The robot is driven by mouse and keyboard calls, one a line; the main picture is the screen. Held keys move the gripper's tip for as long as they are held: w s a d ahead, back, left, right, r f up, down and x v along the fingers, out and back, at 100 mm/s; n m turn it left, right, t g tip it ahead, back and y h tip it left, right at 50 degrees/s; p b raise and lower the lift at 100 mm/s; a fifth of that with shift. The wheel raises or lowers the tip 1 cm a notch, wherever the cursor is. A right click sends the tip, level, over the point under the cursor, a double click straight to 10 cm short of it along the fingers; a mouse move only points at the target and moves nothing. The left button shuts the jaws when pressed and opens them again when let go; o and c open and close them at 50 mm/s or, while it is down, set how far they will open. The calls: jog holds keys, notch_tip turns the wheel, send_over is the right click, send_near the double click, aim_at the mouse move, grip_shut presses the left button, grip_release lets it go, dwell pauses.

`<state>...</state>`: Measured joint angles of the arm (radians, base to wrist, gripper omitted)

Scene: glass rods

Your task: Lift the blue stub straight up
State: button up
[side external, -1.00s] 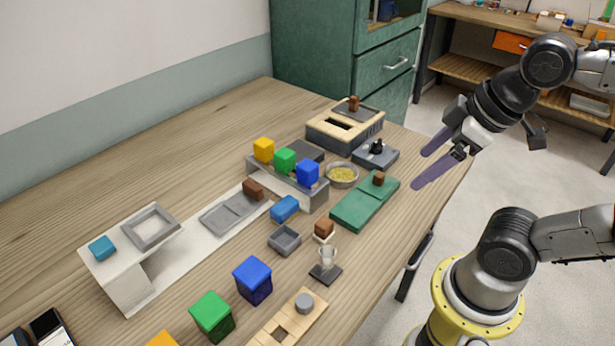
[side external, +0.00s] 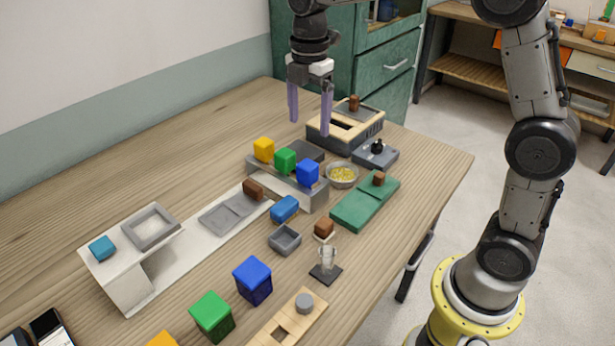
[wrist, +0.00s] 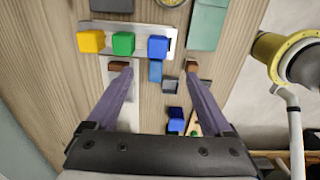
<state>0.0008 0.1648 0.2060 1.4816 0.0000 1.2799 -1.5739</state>
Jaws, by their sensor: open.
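A blue stub (side external: 308,172) stands at the right end of a grey rail (side external: 315,196), beside a green stub (side external: 285,160) and a yellow stub (side external: 264,149). The blue stub also shows in the wrist view (wrist: 158,47). A separate blue block (side external: 285,208) lies on the table in front of the rail. My gripper (side external: 310,126) is open and empty, pointing down, well above the table. In the side view its purple fingers appear above and behind the rail. In the wrist view its fingertips (wrist: 158,74) lie either side of the lying blue block (wrist: 156,71).
A bowl of yellow bits (side external: 342,174) and a green pad (side external: 352,208) are right of the rail. A wooden-topped box (side external: 345,135) stands behind. A grey tray (side external: 285,239) and dark blue cube (side external: 253,278) are nearer. The table's back left is clear.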

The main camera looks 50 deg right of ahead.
aim_at(307, 164)
notch_tip(307, 164, down, 9)
jog(key=shift+w+d+f, duration=0.15)
jog(key=shift+w+f, duration=0.05)
jog(key=shift+f, duration=1.1)
jog(key=shift+w+d+f, duration=0.1)
jog(key=shift+w+f, duration=0.05)
jog(key=shift+f, duration=1.15)
grip_shut()
jog(key=shift+r, duration=0.15)
jog(key=shift+r, duration=0.55)
jog(key=s+r, duration=1.1)
jog(key=s, duration=0.3)
jog(key=shift+r, duration=0.35)
jog(key=shift+a, duration=0.1)
